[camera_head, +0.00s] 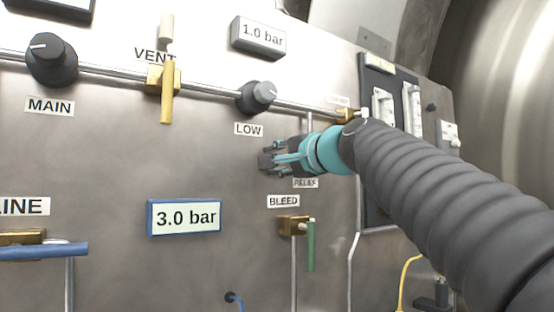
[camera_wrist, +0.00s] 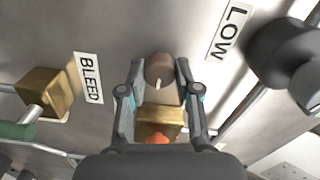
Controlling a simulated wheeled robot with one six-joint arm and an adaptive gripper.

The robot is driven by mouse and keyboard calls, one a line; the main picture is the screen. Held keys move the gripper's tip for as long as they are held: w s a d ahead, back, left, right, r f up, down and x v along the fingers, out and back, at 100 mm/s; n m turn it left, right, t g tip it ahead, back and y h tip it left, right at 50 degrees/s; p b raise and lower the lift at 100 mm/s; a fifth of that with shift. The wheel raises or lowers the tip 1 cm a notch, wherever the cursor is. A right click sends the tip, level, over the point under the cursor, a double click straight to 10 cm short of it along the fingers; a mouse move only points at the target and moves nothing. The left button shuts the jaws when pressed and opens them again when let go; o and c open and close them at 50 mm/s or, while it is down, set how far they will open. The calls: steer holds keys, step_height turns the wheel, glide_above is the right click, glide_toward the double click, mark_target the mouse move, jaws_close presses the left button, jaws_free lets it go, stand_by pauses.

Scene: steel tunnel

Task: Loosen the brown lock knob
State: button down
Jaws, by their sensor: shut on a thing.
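The brown lock knob (camera_wrist: 160,70) shows in the wrist view as a round brown cap with a pale pointer line, beside a brass block (camera_wrist: 160,122) with an orange part at its near end. My gripper (camera_wrist: 157,88) has its fingers on both sides of the brown knob and is shut on it. In the head view my gripper (camera_head: 268,161) is at the panel, above the RELIEF label (camera_head: 305,183), which it partly covers. The knob is hidden there behind the gripper.
The LOW knob (camera_head: 256,96) is above my gripper. The BLEED valve (camera_head: 293,226) with its green handle is below. The VENT valve (camera_head: 164,80) with a yellow handle and a blue-framed 3.0 bar display (camera_head: 184,217) are to the left.

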stand_by(0.4)
steer(key=c, duration=0.8)
jaws_free()
steer(key=v, duration=1.2)
steer(key=shift+w, duration=0.1)
